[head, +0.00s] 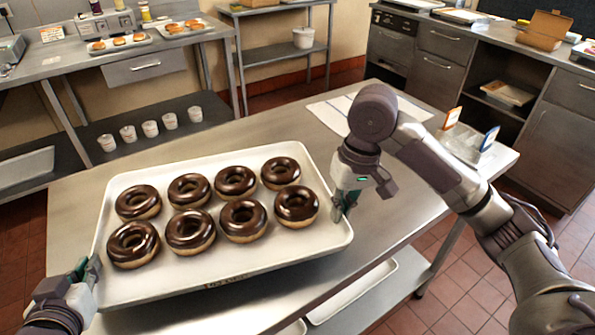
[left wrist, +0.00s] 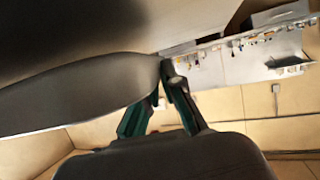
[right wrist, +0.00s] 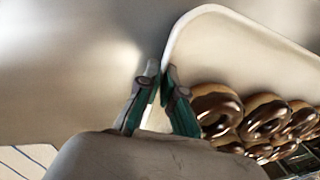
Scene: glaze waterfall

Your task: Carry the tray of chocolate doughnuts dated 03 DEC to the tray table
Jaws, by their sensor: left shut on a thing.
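A pale tray (head: 270,258) holds several chocolate-glazed doughnuts (head: 244,219) in two rows. A small label (head: 228,280) is on its front edge; its writing is too small to read. My left gripper (head: 88,272) is shut on the tray's left edge, and the left wrist view shows the fingers (left wrist: 165,75) at that edge. My right gripper (head: 345,205) is at the tray's right edge. In the right wrist view its fingertips (right wrist: 163,70) pinch the rim. The tray is over the steel table (head: 400,207); I cannot tell the gap beneath it.
A back-left counter (head: 50,65) holds doughnut trays (head: 120,42), with cups (head: 150,128) below. Tiled floor (head: 455,290) shows at right.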

